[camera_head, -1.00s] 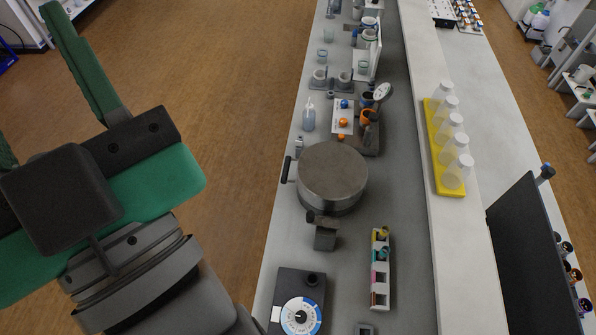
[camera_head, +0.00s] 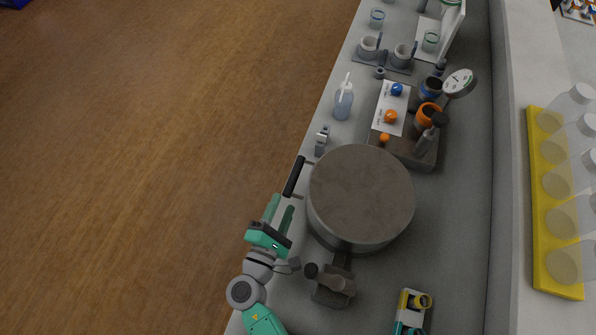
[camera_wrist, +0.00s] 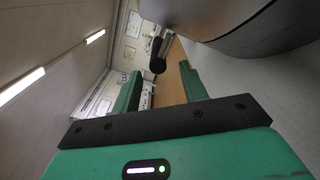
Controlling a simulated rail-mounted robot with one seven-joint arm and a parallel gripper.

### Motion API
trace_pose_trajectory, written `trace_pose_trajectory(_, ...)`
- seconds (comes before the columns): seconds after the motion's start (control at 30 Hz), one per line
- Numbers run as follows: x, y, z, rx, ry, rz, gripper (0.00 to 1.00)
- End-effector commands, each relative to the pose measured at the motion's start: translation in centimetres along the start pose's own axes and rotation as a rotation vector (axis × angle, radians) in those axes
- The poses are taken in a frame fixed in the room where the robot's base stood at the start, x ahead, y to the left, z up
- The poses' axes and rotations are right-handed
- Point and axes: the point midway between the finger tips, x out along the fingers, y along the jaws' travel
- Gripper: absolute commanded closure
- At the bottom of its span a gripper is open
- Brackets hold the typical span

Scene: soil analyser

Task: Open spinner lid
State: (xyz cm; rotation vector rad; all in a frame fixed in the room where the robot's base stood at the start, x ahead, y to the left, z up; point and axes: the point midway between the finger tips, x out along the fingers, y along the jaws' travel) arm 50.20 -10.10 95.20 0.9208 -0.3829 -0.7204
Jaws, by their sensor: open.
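The spinner is a round metal drum with a flat brown-grey lid (camera_head: 361,191), and the lid lies shut on it. A black bar handle (camera_head: 294,176) sticks out at the lid's left side, over the bench edge. In the wrist view the dark handle (camera_wrist: 158,56) shows ahead, between and beyond the finger ends, with the drum's underside rim (camera_wrist: 265,30) at upper right. My gripper (camera_head: 279,207) is open and empty, with its green fingers pointing up toward the handle, just short of it. It also shows in the wrist view (camera_wrist: 160,85).
A dark hinge block (camera_head: 333,285) stands at the drum's front. Behind the drum are a stand with orange and blue knobs (camera_head: 393,117), a gauge (camera_head: 459,83) and a wash bottle (camera_head: 344,100). A yellow bottle rack (camera_head: 546,205) stands right. Open floor lies left.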

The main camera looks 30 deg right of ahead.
Motion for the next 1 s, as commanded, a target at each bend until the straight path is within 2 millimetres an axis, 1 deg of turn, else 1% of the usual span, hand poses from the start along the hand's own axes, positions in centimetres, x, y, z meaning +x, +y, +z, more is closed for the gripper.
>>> trace_pose_trajectory(0.07,0.2,0.2,0.1,0.001,-0.001,0.001,0.57)
trace_pose_trajectory(0.13,0.9,0.2,0.1,0.003,-0.003,0.000,0.57)
trace_pose_trajectory(0.4,6.0,0.2,0.1,0.007,-0.003,-0.001,0.57)
trace_pose_trajectory(0.5,7.2,0.3,0.1,0.007,-0.003,-0.001,0.57)
trace_pose_trajectory(0.63,7.9,0.2,0.1,0.007,-0.001,-0.001,0.57)
trace_pose_trajectory(0.83,7.9,0.3,0.1,0.007,0.000,-0.001,0.57)
trace_pose_trajectory(0.87,7.9,0.3,0.1,0.007,0.000,-0.001,0.59)
trace_pose_trajectory(1.0,7.9,0.3,0.1,0.007,-0.001,0.000,0.86)
